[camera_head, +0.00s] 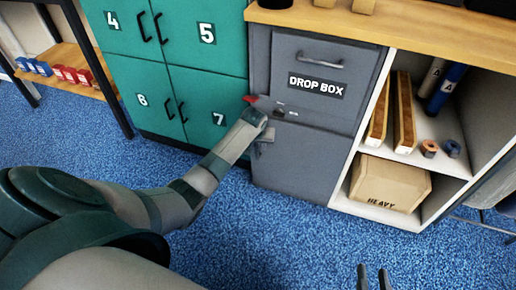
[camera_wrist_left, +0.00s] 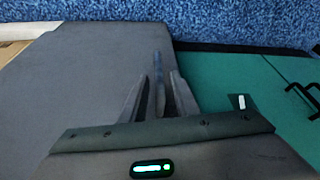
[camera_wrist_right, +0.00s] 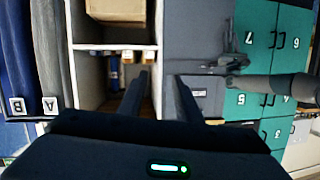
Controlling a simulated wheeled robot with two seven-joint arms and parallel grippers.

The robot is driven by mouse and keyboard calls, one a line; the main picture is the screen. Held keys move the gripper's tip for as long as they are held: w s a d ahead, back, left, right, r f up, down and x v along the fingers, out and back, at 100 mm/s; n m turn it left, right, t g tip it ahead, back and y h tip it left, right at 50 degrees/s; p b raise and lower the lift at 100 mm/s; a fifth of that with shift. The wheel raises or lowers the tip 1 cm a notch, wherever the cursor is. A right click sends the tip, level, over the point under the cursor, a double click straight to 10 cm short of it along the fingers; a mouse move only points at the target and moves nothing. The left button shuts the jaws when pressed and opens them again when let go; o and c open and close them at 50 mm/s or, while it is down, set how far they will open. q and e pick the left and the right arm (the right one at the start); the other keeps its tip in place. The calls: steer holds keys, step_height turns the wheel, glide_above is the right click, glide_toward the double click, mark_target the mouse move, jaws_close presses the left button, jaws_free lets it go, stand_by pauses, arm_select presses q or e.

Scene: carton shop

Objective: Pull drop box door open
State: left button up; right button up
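The grey drop box cabinet has an upper front with a bar handle and a "DROP BOX" label (camera_head: 317,86). Below it is a plain grey lower door (camera_head: 300,165), which looks closed. My left gripper (camera_head: 262,138) is at the upper left of this door and hides part of it. In the left wrist view, its fingers (camera_wrist_left: 158,90) stand on either side of a thin upright bar (camera_wrist_left: 158,62), seemingly the door's handle, with slim gaps beside it. My right gripper (camera_head: 373,278) is open and empty above the floor; it also shows in the right wrist view (camera_wrist_right: 162,82).
Teal lockers (camera_head: 205,100) stand directly left of the drop box. An open white shelf (camera_head: 338,203) stands to the right, with a "HEAVY" carton (camera_head: 390,183) at the bottom. A wooden counter (camera_head: 420,38) runs above. The blue floor (camera_head: 290,240) in front is clear.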

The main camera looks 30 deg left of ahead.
arm_select(q)
steer(key=shift+w+a+f, duration=0.1)
steer(key=shift+w+f, duration=0.15)
steer(key=shift+f, duration=0.45)
arm_select(e)
steer(key=shift+w+a+r+t, duration=0.15)
steer(key=shift+r+t, duration=0.15)
steer(key=shift+r, duration=0.2)
steer(key=shift+w+a+r+t, duration=0.15)
steer(key=shift+r+t, duration=0.15)
steer(key=shift+r, duration=0.15)
steer(key=shift+s, duration=0.1)
arm_select(q)
jaws_close()
